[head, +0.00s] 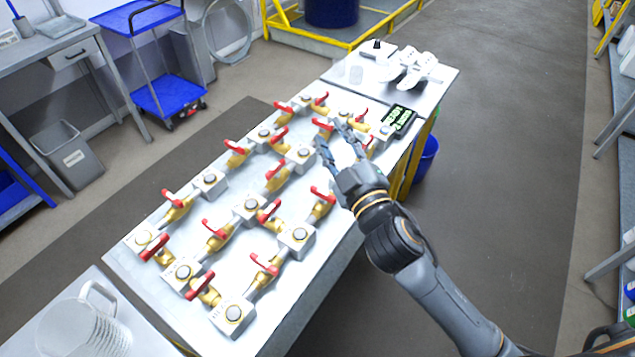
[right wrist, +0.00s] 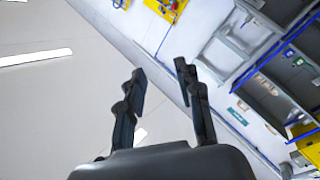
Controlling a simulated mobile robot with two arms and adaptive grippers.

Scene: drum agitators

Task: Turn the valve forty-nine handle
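Several brass valves with red handles stand in rows on a white bench (head: 160,285), joined to light grey blocks with round dark-rimmed tops. I cannot read which valve is number forty-nine. My right gripper (head: 338,142) is above the far right part of the rows, its fingers apart and empty. A red valve handle (head: 323,124) shows just behind its fingertips, and another red handle (head: 369,146) shows just to their right. I cannot tell whether it touches either one. In the right wrist view the open fingers (right wrist: 158,80) have nothing between them. My left gripper is not in view.
A black display with green text (head: 401,119) stands at the bench's right edge. White items (head: 414,68) lie on the far end. A clear jug (head: 85,325) is at the near left. A blue cart (head: 165,95) stands behind.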

